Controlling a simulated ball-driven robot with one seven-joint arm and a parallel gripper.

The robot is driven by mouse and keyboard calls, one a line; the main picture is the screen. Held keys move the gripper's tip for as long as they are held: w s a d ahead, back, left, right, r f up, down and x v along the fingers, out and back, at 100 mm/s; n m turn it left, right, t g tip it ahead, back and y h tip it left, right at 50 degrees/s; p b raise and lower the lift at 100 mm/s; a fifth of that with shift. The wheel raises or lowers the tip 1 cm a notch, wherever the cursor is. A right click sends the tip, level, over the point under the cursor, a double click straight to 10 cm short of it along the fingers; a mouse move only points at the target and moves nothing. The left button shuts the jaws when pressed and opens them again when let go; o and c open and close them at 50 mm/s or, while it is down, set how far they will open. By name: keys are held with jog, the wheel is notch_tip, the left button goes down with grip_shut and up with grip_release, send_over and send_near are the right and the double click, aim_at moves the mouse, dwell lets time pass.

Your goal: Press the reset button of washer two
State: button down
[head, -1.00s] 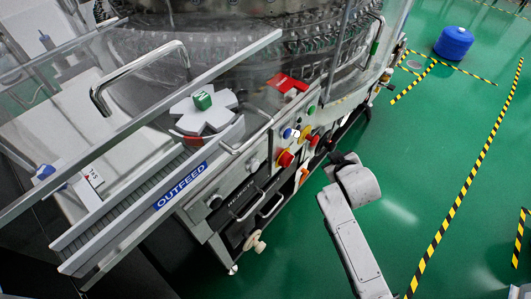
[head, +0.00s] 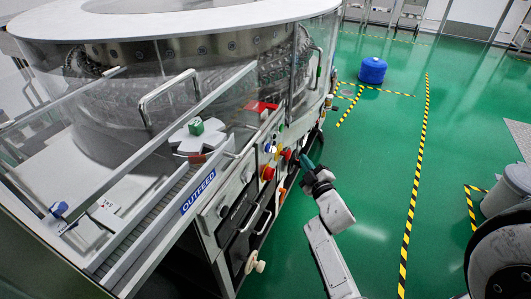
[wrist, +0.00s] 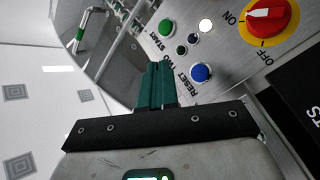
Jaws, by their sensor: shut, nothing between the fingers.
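The blue button (wrist: 201,73) beside the RESET lettering sits on a grey panel in the wrist view, near a TWO label. A green START button (wrist: 166,27) and a white button (wrist: 206,26) are above it. My gripper (wrist: 157,72) is shut and empty, its teal fingers left of the blue button in the picture. No contact with the button shows. In the head view the washer (head: 200,75) has its control panel at the front right, and my gripper (head: 307,162) is just right of the panel's buttons.
A red ON/OFF switch on a yellow disc (wrist: 268,20) is right of the blue button. The OUTFEED conveyor (head: 165,220) projects at left. Green floor (head: 375,175) is open to the right, with a blue drum (head: 372,70) farther back and a grey bin (head: 508,190).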

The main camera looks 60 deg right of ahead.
aim_at(268, 148)
jog(key=shift+w, duration=0.1)
jog(key=w+b, duration=0.8)
jog(key=b, duration=0.1)
jog(key=shift+w+a, duration=0.35)
jog(key=shift+w, duration=0.15)
dwell(1.8)
jog(key=shift+w+b, duration=0.25)
jog(key=shift+b, duration=0.2)
